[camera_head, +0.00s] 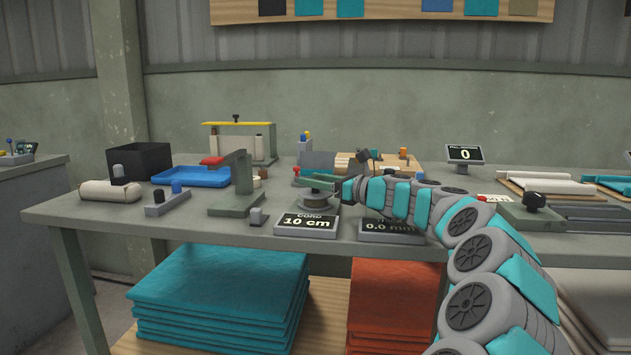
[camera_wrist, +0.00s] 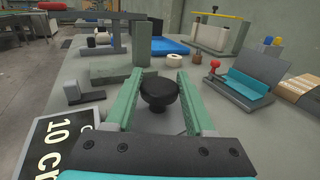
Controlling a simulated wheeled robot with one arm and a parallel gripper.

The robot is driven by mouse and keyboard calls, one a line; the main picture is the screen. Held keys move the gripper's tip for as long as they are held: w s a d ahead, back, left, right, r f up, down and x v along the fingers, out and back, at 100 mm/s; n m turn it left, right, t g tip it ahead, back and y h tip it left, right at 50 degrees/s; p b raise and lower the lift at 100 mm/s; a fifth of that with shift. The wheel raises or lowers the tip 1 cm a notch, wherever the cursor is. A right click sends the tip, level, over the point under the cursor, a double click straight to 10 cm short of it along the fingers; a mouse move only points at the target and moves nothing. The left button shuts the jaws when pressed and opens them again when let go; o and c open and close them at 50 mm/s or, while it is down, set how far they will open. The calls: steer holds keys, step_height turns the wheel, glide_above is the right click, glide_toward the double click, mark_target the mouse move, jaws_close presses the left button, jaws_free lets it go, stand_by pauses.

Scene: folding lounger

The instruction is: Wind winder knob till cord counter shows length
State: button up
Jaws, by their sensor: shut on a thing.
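The winder knob (camera_wrist: 160,92) is a black round knob in the middle of the wrist view, between the two green fingers of my gripper (camera_wrist: 160,72). My gripper is shut on it. In the head view my gripper (camera_head: 318,183) is over the winder's round base on the bench, and its fingers hide most of the knob. The cord counter (camera_head: 306,224) is a dark tilted display in front of the winder. It reads "CORD 10 cm". It also shows at the lower left of the wrist view (camera_wrist: 55,140), partly cut off.
A second display (camera_head: 392,229) reading 0.0 mm stands right of the counter, partly behind my arm. A green upright stand (camera_head: 240,185) is close on the left. A blue tray (camera_head: 192,177) and black box (camera_head: 139,161) lie farther left. A "0" display (camera_head: 464,154) stands behind.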

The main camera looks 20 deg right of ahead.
jaws_close()
steer(key=shift+a+m+t+h, duration=0.1)
steer(key=shift+m+t+h, duration=0.25)
steer(key=shift+h, duration=0.25)
